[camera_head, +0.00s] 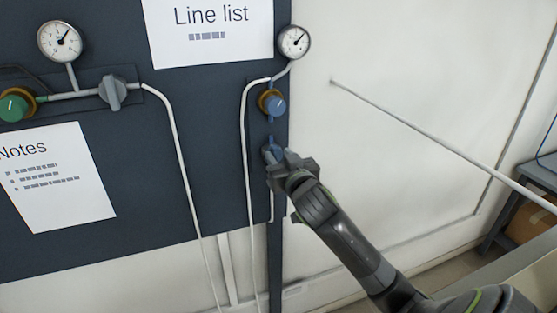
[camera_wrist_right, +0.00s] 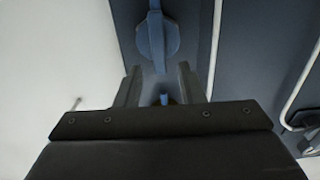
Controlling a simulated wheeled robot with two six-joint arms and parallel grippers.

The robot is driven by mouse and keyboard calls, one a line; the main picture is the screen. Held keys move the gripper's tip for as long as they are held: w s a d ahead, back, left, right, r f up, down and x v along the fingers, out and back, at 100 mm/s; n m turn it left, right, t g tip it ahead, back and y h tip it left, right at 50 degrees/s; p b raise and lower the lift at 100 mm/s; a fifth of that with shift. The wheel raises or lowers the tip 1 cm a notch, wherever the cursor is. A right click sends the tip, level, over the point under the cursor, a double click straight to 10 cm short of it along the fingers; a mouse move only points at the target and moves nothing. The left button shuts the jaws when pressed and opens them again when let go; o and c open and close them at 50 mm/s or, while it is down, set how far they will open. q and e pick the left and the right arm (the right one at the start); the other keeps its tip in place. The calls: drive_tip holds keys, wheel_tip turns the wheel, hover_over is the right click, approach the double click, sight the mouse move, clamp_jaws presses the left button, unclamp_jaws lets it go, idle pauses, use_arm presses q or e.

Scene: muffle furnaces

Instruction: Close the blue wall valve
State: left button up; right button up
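The blue wall valve (camera_head: 271,151) sits low on the right edge of the dark panel, below a blue knob with a brass collar (camera_head: 275,104). In the right wrist view the valve (camera_wrist_right: 157,38) is a round blue body with a bar handle that looks in line with the panel edge. My right gripper (camera_head: 277,163) is at the valve and hides part of it in the head view. In the right wrist view its two fingers (camera_wrist_right: 160,78) are apart, with the valve beyond their tips and a small blue part showing between them. Contact cannot be told. My left gripper is out of view.
A gauge (camera_head: 294,41) stands above the blue knob. A thin pale pipe (camera_head: 246,150) runs down close left of the valve. Further left are a grey-handled valve (camera_head: 113,93) and a green knob (camera_head: 13,108). The white wall right of the panel is mostly clear.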

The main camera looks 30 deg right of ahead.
drive_tip(key=shift+w+d, duration=0.2)
drive_tip(key=shift+w, duration=0.5)
clamp_jaws()
